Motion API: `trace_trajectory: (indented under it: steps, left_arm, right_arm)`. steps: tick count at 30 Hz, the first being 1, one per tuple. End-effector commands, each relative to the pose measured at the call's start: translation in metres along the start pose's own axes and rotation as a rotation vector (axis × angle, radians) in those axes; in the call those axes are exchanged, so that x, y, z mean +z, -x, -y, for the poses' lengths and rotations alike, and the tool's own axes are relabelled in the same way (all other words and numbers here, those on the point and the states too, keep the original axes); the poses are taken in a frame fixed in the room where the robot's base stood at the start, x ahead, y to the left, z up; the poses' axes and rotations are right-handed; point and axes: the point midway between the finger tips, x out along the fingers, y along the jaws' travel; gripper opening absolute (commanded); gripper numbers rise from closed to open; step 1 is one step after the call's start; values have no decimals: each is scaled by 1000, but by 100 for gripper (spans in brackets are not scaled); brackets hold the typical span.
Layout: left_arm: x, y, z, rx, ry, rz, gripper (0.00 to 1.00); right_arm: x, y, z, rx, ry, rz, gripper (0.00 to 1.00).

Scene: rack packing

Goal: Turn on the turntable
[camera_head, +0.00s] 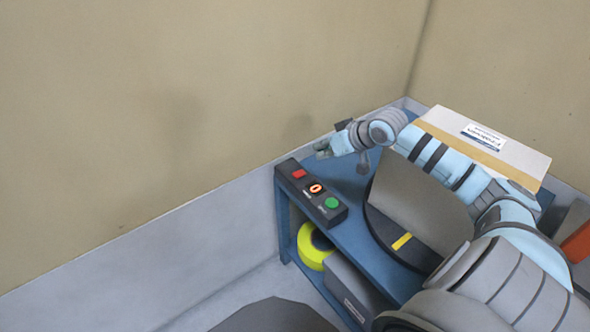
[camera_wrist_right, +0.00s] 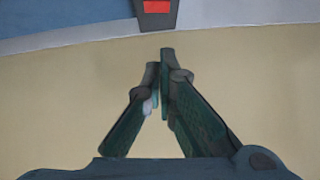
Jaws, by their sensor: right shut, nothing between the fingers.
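The turntable (camera_head: 380,228) is a dark disc on a blue bench, with a yellow mark on its rim. A large box (camera_head: 490,135) with a tan strip and a white label stands on it. A black control box (camera_head: 326,211) at the bench's left edge has a red button (camera_head: 299,174), a lit orange round element (camera_head: 316,188) and a green button (camera_head: 331,203). My right gripper (camera_head: 320,150) is shut and empty, above and beyond the red end of the control box. In the right wrist view its fingertips (camera_wrist_right: 164,52) meet just below the control box (camera_wrist_right: 157,20). My left gripper is out of view.
A yellow roll (camera_head: 312,246) and a grey case (camera_head: 354,287) sit on the shelf below the blue bench top (camera_head: 350,225). Beige walls stand close behind. My right arm passes in front of the box. An orange item (camera_head: 578,243) shows at the right edge.

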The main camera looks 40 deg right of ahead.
Motion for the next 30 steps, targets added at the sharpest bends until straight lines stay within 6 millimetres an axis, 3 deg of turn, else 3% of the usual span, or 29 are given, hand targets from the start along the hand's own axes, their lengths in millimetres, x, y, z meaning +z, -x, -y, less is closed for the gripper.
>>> trace_trajectory:
  steps: [11,20,26,30]
  left_arm:
    - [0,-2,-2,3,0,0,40]
    - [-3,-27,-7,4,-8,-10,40]
    - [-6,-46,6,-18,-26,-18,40]
    - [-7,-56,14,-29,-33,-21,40]
  right_arm:
    - [-4,-9,5,-9,3,-4,0]
    - [-1,-65,5,-9,-1,-3,0]
    - [-1,-108,5,-9,1,-1,0]
    - [18,-122,4,-6,4,1,0]
